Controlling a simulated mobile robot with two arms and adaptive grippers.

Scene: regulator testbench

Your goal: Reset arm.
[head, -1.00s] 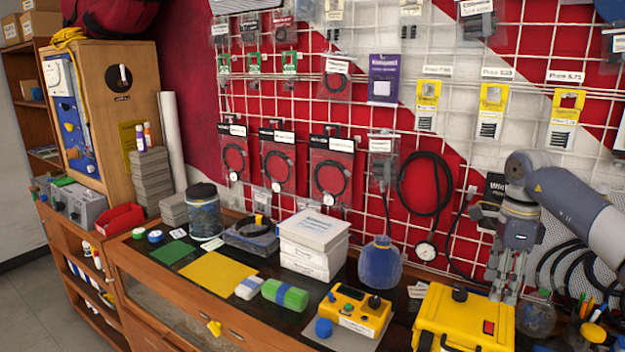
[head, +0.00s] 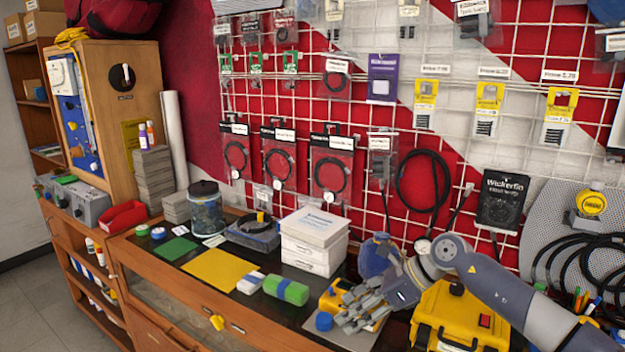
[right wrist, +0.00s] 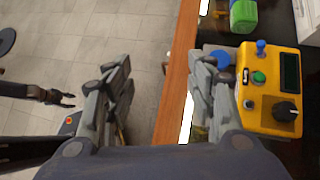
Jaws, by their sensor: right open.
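My right gripper (head: 362,308) is over the front part of the counter, in front of and partly hiding the yellow control box (head: 328,300). In the right wrist view its two fingers (right wrist: 158,98) stand wide apart with nothing between them. The wooden counter edge and the floor show through the gap. The yellow control box (right wrist: 268,90), with its black knob, green button and dark display, lies just right of the right-hand finger. A dark gripper, seemingly my left one (right wrist: 62,97), shows small over the floor at the left; its jaw state is unclear.
The yellow case (head: 465,315) stands beneath my right forearm. White boxes (head: 312,240), a green roll (head: 287,290) and a blue cap (head: 324,321) are near the gripper. A wall grid with hanging packs rises behind. The floor (right wrist: 130,40) in front is clear.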

